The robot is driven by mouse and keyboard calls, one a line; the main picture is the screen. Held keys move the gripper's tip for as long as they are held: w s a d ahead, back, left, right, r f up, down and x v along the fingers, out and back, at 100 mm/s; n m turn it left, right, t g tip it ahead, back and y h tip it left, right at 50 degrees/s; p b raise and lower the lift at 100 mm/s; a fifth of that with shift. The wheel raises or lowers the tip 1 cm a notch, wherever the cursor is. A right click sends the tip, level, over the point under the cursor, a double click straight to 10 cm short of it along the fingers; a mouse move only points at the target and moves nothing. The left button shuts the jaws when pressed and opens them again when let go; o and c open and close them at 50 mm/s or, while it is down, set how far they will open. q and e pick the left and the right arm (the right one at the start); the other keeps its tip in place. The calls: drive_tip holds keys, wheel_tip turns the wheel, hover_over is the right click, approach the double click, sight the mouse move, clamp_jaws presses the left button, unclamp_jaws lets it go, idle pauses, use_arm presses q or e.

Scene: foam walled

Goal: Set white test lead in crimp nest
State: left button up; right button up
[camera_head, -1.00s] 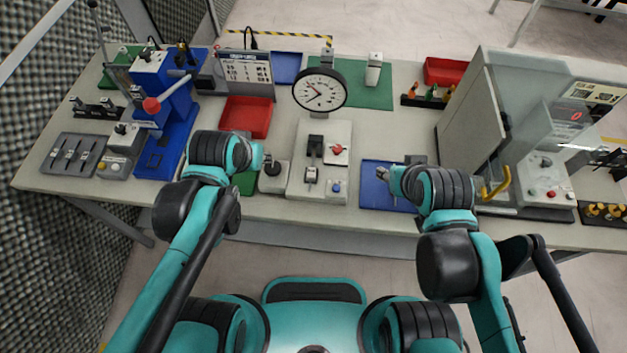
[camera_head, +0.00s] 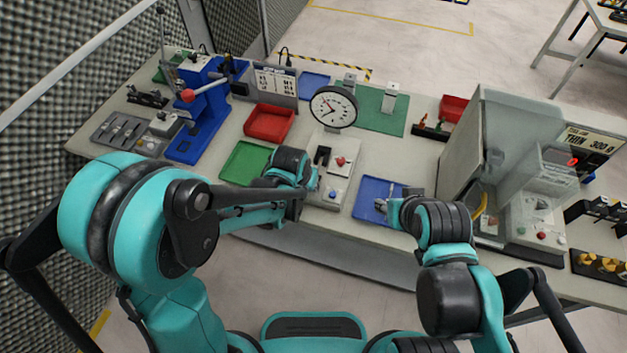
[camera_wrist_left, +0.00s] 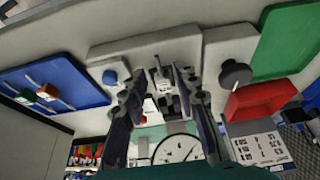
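The pale fixture (camera_head: 335,165) with a dark clamp, a red knob and a blue button stands mid-bench; I take its clamp area as the crimp nest, which also shows in the left wrist view (camera_wrist_left: 163,76). My left gripper (camera_wrist_left: 162,74) has its fingers apart on either side of this clamp area. I cannot make out a lead between them. The blue tray (camera_wrist_left: 75,73) holds a green piece (camera_wrist_left: 25,98), an orange-brown piece (camera_wrist_left: 47,92) and thin pale strips. I cannot tell which is the white test lead. My right gripper (camera_head: 380,205) is at the blue tray; its fingers are too small to read.
A dial gauge (camera_head: 333,106) stands behind the fixture. A red bin (camera_head: 270,123) and green tray (camera_head: 244,163) lie left of it. A blue press (camera_head: 205,110) is farther left. A tall grey cabinet (camera_head: 480,140) stands right of the blue tray.

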use_arm(q)
drive_tip(key=x, duration=0.3)
drive_tip(key=shift+w+d+f+b, duration=0.1)
drive_tip(key=shift+w+d+b, duration=0.05)
drive_tip(key=shift+w+b, duration=0.15)
drive_tip(key=shift+s, duration=0.1)
clamp_jaws()
